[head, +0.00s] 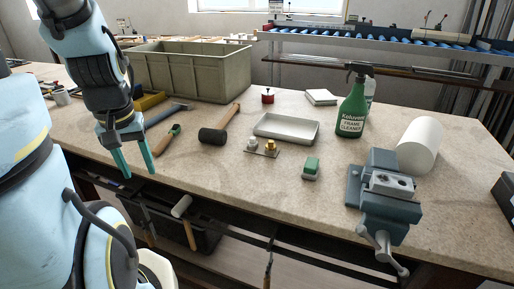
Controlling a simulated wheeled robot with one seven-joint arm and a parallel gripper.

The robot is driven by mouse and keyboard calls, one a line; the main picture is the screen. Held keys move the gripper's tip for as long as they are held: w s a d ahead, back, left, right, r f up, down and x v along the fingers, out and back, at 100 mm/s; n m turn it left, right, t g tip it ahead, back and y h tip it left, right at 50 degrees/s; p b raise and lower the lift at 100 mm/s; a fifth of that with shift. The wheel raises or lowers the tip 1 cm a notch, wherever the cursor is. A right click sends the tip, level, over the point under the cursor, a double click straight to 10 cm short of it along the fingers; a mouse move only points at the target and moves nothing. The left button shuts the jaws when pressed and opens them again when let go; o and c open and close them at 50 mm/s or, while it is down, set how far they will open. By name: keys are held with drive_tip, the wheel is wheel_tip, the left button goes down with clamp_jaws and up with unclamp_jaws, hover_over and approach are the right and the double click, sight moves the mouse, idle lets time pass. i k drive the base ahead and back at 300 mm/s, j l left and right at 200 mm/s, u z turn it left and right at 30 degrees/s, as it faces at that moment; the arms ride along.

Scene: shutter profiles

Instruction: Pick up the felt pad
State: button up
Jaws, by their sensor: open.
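My gripper (137,171) is at the left, pointing down near the bench's front edge, with its two teal fingers apart and nothing between them. No thing is plainly marked as the felt pad. A small block with a green top and pale base (311,168) lies on the bench right of centre, well to the right of my gripper. A flat white square stack (321,97) lies farther back, beside the green spray bottle (351,108). I cannot tell for sure which of the two is the felt pad.
On the bench (240,190) are a grey tray (286,128), a plate with two fittings (262,147), a mallet (213,134), a green-handled tool (167,140), a red tin (268,96), a vise (384,195), a white roll (418,145) and a large crate (190,70). The front middle is clear.

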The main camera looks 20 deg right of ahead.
sight(310, 171)
drive_tip(key=z, duration=1.85)
drive_tip(key=i+u, duration=0.15)
drive_tip(key=u, duration=0.15)
